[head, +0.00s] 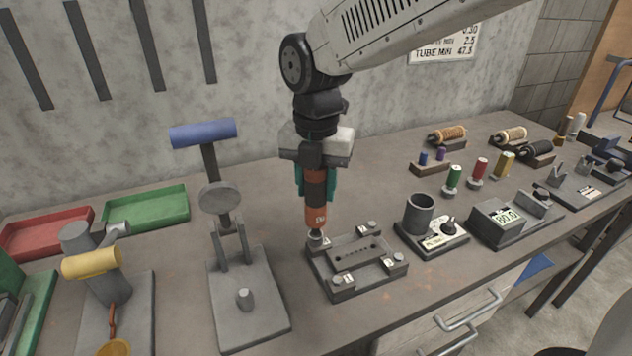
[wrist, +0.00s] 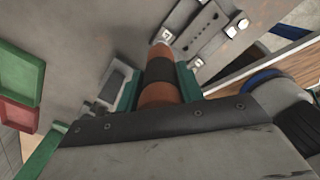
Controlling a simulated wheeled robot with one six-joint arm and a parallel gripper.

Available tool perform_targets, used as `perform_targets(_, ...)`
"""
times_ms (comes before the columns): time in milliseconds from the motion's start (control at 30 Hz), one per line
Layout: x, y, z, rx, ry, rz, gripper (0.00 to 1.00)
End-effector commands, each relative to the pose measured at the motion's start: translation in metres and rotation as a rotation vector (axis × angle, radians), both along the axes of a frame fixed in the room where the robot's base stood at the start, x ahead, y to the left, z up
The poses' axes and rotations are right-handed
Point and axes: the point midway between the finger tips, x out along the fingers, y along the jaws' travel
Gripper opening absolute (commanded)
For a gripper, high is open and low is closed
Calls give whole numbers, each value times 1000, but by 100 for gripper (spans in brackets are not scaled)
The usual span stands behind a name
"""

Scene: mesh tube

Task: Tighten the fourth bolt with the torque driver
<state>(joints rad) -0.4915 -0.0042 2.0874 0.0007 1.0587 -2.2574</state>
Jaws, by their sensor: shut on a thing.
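My gripper (head: 317,187) is shut on the torque driver (head: 316,216), an orange tool with a dark band held upright, tip down. In the wrist view the driver (wrist: 160,93) lies between the green fingers of my gripper (wrist: 158,88). Below it is a dark bolt fixture (head: 345,284) with numbered labels and a bolt at each corner. The driver's tip is at the far left corner bolt (head: 316,238), by the label 4. It looks to be on or just over the bolt head; I cannot tell if they touch. The bolts by labels 1, 2 and 3 show clearly.
A grey lever press (head: 247,310) stands left of the fixture. A cup on a dial base (head: 420,213) and a digital readout box (head: 497,222) stand to the right. Red (head: 45,232) and green (head: 146,208) trays lie at the back left. Spools and small cylinders fill the right.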

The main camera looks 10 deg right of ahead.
Motion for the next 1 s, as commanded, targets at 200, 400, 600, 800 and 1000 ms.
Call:
perform_targets(200,0,0,1,1,-1,0,6)
perform_targets(400,0,0,0,1,-1,0,6)
perform_targets(600,0,0,-1,0,0,0,6)
perform_targets(800,0,0,-2,0,0,0,6)
perform_targets(1000,0,0,-4,0,0,0,6)
